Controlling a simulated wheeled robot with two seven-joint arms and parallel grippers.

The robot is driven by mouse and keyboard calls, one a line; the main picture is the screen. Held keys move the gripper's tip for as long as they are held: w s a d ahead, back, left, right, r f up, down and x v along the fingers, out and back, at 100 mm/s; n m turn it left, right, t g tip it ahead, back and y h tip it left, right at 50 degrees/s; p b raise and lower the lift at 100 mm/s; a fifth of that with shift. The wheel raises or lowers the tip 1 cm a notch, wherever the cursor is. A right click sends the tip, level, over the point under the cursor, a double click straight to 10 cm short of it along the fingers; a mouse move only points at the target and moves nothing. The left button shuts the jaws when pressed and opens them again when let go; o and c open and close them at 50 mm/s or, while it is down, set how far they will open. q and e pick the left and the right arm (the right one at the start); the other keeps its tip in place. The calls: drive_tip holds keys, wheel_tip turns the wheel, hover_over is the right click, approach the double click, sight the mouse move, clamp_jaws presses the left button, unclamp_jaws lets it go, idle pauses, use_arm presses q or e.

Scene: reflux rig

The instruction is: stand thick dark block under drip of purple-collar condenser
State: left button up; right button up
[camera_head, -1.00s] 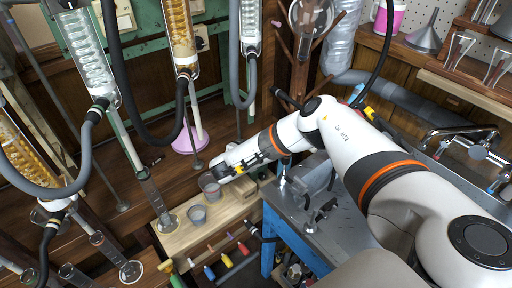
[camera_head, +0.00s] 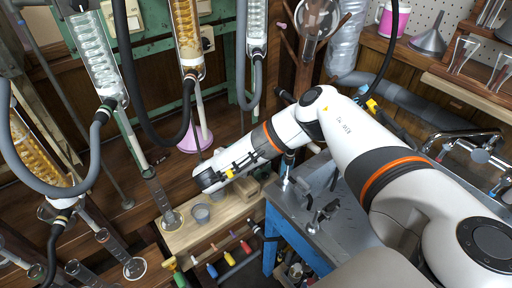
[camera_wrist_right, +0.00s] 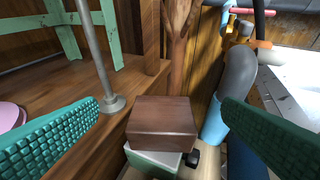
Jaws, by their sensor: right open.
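In the right wrist view a thick dark brown block (camera_wrist_right: 162,122) rests on top of a pale green-white block (camera_wrist_right: 153,162). My right gripper (camera_wrist_right: 162,106) is open, with one teal ridged finger on each side of the dark block in the picture, and nothing is between its pads. In the head view my right wrist (camera_head: 210,179) hangs over the pale wooden bench (camera_head: 185,240), and its fingers and the dark block are hidden. Several coil condensers hang along the wall, one with an amber coil (camera_head: 186,25). I cannot tell which has a purple collar. My left gripper is not in view.
A purple round stand base (camera_head: 195,139) is behind. Dark and grey hoses loop down at left. A blue-legged metal table (camera_head: 325,225) stands to the right.

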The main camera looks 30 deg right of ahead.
drive_tip(key=shift+v, duration=2.2)
